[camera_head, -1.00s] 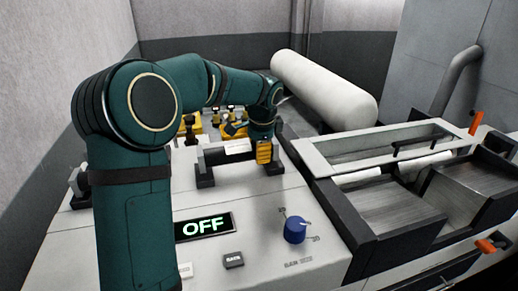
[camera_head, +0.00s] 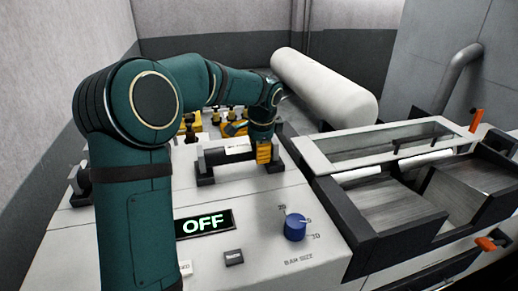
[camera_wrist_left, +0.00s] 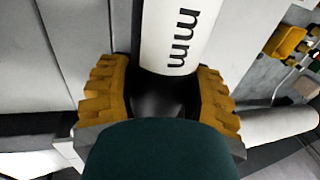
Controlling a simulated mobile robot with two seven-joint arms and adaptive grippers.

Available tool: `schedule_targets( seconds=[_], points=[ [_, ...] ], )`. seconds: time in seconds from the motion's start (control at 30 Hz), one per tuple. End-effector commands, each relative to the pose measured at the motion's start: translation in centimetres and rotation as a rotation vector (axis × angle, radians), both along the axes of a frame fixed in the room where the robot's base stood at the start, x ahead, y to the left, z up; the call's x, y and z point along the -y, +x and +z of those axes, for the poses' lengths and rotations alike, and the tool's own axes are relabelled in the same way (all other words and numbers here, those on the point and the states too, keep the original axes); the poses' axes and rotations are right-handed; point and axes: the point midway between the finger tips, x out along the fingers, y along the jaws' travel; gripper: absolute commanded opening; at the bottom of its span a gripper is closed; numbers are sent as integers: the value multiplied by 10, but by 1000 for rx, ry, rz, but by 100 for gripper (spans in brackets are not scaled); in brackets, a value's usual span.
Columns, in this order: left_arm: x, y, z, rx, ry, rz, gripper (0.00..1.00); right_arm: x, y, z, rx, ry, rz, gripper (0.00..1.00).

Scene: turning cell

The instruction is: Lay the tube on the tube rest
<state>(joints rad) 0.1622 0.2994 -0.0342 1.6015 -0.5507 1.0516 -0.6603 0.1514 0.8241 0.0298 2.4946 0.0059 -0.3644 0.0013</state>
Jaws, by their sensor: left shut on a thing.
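The tube (camera_head: 238,150) is dark with a white label; it lies level at the tube rest, across its two black uprights, as far as I can tell. The tube rest (camera_head: 205,178) stands on the light machine top. My left gripper (camera_head: 263,150) has yellow fingers and is shut on the right end of the tube. In the left wrist view the gripper (camera_wrist_left: 160,100) has a finger on each side of the tube's black end, and the label (camera_wrist_left: 170,40) reads "mm". Whether the tube bears fully on both uprights is hard to tell. My right gripper is not in view.
An OFF display (camera_head: 205,223) and a blue knob (camera_head: 295,228) sit on the front of the machine top. Yellow and dark items (camera_head: 215,120) stand behind the rest. A large white cylinder (camera_head: 325,88) lies behind right. An open metal trough (camera_head: 400,200) is at right.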

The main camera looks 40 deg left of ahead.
Motion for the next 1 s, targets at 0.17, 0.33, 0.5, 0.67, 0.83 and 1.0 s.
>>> schedule_targets(
  seconds=[0.17, 0.33, 0.5, 0.67, 0.83, 1.0],
  points=[
    [0, 0, 0, 1, 0, 0, 10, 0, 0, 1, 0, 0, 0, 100],
    [0, 0, 0, 1, 0, 0, 10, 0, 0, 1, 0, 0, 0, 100],
    [0, 0, 0, 1, 0, 0, 88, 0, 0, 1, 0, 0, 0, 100],
    [0, 0, -1, 1, 1, 0, 88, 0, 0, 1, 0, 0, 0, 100],
    [0, 0, -1, -1, -1, 0, 100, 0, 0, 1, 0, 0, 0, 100],
    [0, 0, 0, 0, 0, 0, 100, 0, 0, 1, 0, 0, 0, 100]
  ],
)
